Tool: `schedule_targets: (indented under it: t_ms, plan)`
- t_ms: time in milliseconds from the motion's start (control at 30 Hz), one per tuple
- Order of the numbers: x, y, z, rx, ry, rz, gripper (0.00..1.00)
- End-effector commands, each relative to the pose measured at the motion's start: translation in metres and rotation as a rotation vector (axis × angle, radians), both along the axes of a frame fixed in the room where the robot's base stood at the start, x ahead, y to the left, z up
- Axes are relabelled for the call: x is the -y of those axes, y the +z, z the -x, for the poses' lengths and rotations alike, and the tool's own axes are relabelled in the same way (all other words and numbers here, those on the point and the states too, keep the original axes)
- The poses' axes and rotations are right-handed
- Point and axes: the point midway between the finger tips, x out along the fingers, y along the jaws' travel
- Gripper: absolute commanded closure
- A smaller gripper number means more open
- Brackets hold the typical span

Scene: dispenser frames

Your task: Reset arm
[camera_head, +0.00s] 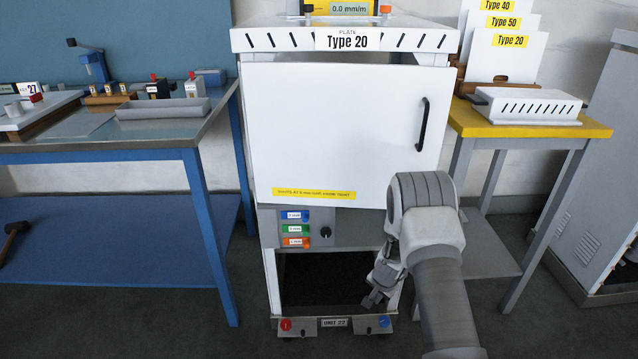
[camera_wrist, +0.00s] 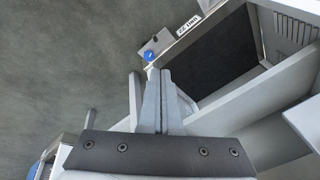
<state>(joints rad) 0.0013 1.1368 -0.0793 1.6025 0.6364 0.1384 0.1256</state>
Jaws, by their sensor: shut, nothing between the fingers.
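My gripper (camera_head: 372,297) is low in the head view, in front of the right side of the dispenser cabinet's open lower bay. In the wrist view its fingers (camera_wrist: 158,75) are together, with nothing between them. My arm covers part of the cabinet's lower right. Whether the gripper touches the cabinet cannot be told.
A blue table (camera_head: 120,150) with tools stands at the left. A yellow-topped table (camera_head: 530,130) with a slotted white box (camera_head: 527,106) stands at the right. A control panel (camera_head: 312,228) with coloured labels sits above the open bay (camera_head: 315,280). Grey floor shows left of the cabinet.

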Motion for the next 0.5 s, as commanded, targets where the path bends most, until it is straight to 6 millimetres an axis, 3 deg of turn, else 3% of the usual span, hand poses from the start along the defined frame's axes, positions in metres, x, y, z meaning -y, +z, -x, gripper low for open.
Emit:
schedule_targets:
  t_ms: [33,267,500]
  plan:
    - [-0.004,0.028,-0.006,0.017,0.024,-0.006,1.00]
    - [-0.020,0.133,-0.005,0.059,0.131,-0.027,1.00]
    - [-0.033,0.232,0.019,0.096,0.246,-0.026,1.00]
